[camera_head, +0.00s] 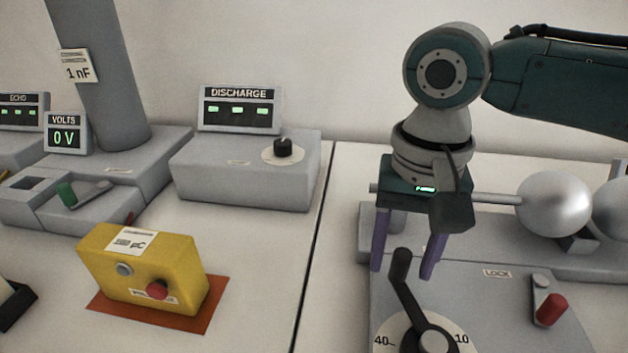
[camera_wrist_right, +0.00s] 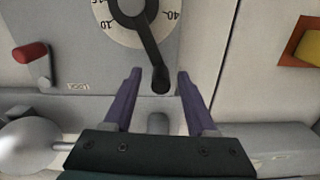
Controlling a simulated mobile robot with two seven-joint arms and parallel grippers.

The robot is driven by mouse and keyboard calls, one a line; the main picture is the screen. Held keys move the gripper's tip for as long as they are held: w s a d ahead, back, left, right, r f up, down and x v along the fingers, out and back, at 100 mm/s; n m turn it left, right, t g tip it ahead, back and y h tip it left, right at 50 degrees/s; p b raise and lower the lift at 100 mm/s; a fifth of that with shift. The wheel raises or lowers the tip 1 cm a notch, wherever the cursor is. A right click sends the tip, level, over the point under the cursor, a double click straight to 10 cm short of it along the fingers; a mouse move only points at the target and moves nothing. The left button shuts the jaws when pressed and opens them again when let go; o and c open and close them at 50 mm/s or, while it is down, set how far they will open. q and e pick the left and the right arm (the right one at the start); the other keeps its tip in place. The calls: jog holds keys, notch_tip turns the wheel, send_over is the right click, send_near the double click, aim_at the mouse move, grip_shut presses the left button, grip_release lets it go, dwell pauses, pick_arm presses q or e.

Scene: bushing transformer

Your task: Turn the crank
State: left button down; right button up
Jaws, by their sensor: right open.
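The black crank (camera_head: 404,283) is mounted on a round white dial with marks such as 40 and 10, on a grey panel at the lower right of the head view. Its arm points up and slightly left from the hub. My right gripper (camera_head: 402,270) points down, just behind the crank's outer end, with its purple fingers apart. In the right wrist view the crank's end (camera_wrist_right: 160,84) lies ahead of the gap between the open fingers (camera_wrist_right: 157,76), with nothing held. My left gripper is not in view.
A red-handled lock lever (camera_head: 549,308) stands right of the dial. Metal spheres (camera_head: 553,204) on a rod sit behind it. A yellow box (camera_head: 143,267) on an orange mat and a grey discharge unit (camera_head: 246,178) stand to the left. White table between them is clear.

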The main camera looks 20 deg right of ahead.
grip_shut()
dwell(0.4)
dwell(1.0)
